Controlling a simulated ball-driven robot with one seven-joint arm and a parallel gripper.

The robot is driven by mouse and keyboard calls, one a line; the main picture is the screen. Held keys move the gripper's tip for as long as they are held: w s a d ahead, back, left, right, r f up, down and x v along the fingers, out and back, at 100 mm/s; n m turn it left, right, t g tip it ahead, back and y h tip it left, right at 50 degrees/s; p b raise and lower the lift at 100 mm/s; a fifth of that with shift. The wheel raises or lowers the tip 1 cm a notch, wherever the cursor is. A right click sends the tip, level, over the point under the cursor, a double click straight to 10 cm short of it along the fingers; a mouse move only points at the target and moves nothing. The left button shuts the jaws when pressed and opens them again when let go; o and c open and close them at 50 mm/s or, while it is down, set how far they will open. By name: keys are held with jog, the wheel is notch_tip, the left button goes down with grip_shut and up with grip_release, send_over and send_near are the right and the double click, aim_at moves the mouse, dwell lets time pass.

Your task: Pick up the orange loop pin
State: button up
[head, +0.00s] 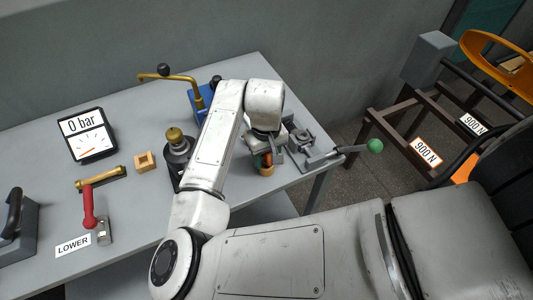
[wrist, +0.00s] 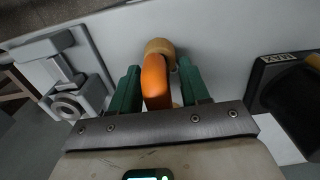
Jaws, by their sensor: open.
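The orange loop pin (wrist: 155,82) stands between the two green fingers of my gripper (wrist: 158,72) in the wrist view. The fingers are open, one on each side of the orange loop, with a narrow gap showing at least on the right. The far end of the loop meets a tan round piece (wrist: 158,46). In the head view a small part of the orange pin (head: 267,158) shows under my wrist, above the tan piece (head: 266,170). My arm hides most of the pin there.
A grey metal fixture (head: 302,140) and a lever with a green knob (head: 375,146) are right of the pin. A dark block with a label (wrist: 280,80) lies right in the wrist view. A gauge (head: 86,135), a red lever (head: 88,207) and a wooden block (head: 145,161) stand left on the table.

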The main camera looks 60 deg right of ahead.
jog(key=shift+f, duration=0.15)
grip_shut()
dwell(0.4)
